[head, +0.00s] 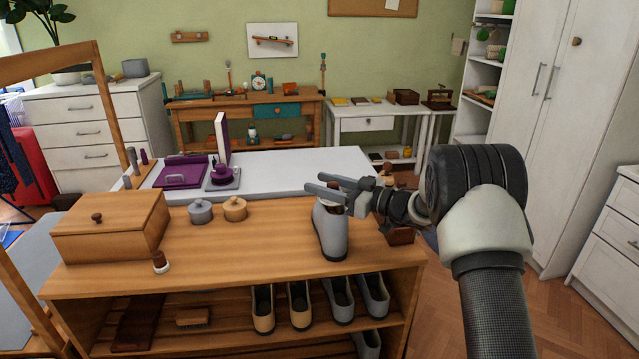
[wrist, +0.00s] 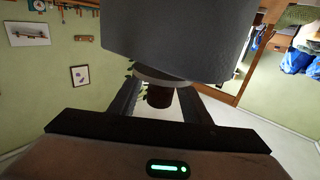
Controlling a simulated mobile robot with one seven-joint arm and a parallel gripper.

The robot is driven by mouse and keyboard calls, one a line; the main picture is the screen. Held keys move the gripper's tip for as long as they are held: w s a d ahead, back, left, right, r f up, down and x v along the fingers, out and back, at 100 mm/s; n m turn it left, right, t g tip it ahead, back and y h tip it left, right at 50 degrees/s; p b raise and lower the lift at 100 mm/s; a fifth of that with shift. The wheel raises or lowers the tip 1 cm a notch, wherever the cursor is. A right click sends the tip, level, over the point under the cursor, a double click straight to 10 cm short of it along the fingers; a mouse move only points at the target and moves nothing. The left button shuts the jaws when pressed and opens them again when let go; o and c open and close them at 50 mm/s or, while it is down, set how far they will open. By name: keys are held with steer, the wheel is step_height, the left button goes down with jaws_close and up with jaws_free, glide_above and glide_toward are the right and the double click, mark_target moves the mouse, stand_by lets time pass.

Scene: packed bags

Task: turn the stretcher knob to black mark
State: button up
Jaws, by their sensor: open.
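A grey shoe (head: 331,236) stands on the wooden bench top (head: 280,262) at its right side, and its grey side fills the top of the wrist view (wrist: 180,40). A dark brown stretcher knob (wrist: 159,97) sticks out from a pale collar (wrist: 162,77) at the shoe. My gripper (head: 318,185) is at the top of the shoe from the right. In the wrist view its two fingers (wrist: 158,104) stand apart, one on each side of the knob, with visible gaps. I cannot make out the black mark.
A wooden box (head: 110,226), a small knob-topped piece (head: 160,262) and two lidded pots, grey (head: 200,212) and tan (head: 235,209), stand left on the bench. Several shoes (head: 300,306) sit on the shelf below. A white table (head: 300,165) with purple items lies behind.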

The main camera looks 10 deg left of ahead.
steer(key=p+v, duration=0.1)
steer(key=v, duration=1.5)
steer(key=shift+p, duration=0.4)
steer(key=shift+s+d, duration=0.1)
steer(key=shift+d, duration=0.05)
